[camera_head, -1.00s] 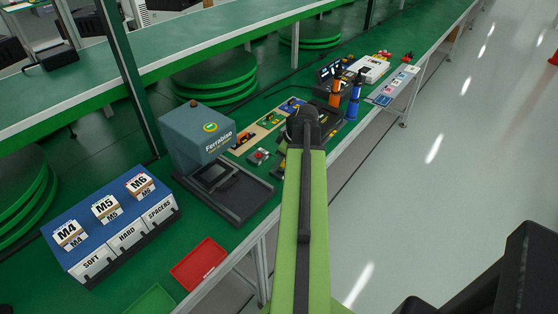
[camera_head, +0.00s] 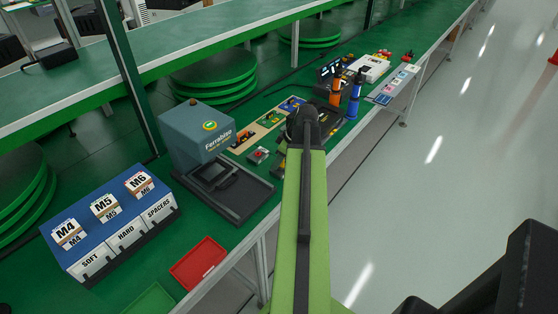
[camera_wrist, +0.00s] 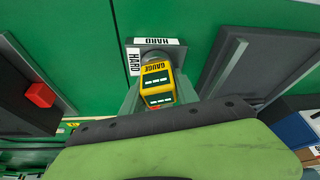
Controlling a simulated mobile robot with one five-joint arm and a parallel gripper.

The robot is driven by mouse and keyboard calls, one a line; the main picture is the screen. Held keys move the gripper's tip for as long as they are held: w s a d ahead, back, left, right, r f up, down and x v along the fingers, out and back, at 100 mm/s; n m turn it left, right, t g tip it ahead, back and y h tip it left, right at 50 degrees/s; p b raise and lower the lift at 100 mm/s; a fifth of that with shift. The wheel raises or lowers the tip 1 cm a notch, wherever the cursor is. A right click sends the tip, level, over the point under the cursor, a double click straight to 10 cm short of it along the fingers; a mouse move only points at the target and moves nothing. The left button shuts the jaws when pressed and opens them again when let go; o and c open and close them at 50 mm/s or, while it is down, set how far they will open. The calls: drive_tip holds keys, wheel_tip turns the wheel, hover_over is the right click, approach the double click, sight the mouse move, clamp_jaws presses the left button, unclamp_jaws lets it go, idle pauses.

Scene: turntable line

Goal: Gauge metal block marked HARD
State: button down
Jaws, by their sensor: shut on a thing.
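In the wrist view a yellow gauge (camera_wrist: 157,84) marked GAUGE is held in my gripper (camera_wrist: 159,98), which is shut on it. The gauge's far end is over or against a grey metal block (camera_wrist: 152,56), which it partly hides. I cannot tell whether they touch. White HARD labels (camera_wrist: 160,41) stand along two sides of the block. In the head view my arm hides the gripper, the gauge and the block.
A grey-blue press marked Ferrobiso (camera_head: 198,132) stands on the green bench. A blue rack (camera_head: 75,208) with SOFT, HARD and SPACERS bins is at left. A red tray (camera_head: 199,262) lies in front. Orange (camera_head: 335,91) and blue (camera_head: 354,98) tools stand beyond my arm.

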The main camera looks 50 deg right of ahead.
drive_tip(key=c, duration=0.9)
unclamp_jaws()
drive_tip(key=shift+o, duration=0.2)
drive_tip(key=shift+r, duration=0.15)
drive_tip(key=p+v, duration=1.6)
drive_tip(key=v, duration=0.1)
